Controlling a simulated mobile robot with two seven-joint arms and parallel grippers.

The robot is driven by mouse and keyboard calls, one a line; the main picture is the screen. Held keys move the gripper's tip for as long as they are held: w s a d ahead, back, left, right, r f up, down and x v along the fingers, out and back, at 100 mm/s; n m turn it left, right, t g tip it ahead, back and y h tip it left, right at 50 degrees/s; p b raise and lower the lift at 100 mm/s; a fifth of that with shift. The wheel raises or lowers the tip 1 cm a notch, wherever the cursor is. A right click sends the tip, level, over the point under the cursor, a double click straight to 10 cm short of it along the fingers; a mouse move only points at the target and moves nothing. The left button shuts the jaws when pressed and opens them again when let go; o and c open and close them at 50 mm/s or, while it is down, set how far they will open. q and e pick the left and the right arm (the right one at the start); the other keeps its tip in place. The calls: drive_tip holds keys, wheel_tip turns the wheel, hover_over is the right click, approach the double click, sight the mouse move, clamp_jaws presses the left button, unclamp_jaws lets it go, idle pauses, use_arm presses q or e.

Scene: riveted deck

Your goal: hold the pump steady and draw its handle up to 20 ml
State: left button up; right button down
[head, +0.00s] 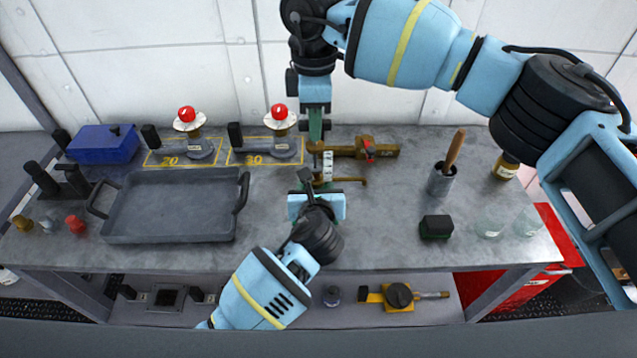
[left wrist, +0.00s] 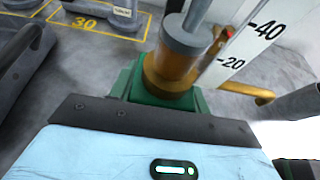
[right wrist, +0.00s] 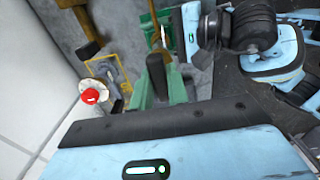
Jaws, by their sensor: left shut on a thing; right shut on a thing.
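The pump stands upright near the middle of the bench, with a brass body (left wrist: 165,80), a grey cylinder (left wrist: 188,45) above it and a white scale plate (head: 327,165). In the left wrist view the scale (left wrist: 243,48) shows the marks 20 and 40; I cannot tell the exact reading. My left gripper (head: 320,184) is shut on the pump's lower body from the front. My right gripper (head: 316,136) reaches down from above and is shut on the dark handle (right wrist: 157,75). The fingers hide most of the handle in the head view.
A brass valve with a red part (head: 368,150) sits right of the pump. A grey tray (head: 170,236), a blue box (head: 103,145) and two red-knobbed pieces (head: 187,115) stand left. A brush cup (head: 442,182), a dark block (head: 436,227) and clear jars (head: 490,227) stand right.

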drive_tip(key=shift+r, duration=0.15)
drive_tip(key=c, duration=1.3)
unclamp_jaws()
wheel_tip(320, 180, up, 17)
use_arm(q)
drive_tip(key=o, duration=1.5)
drive_tip(key=shift+o, duration=0.2)
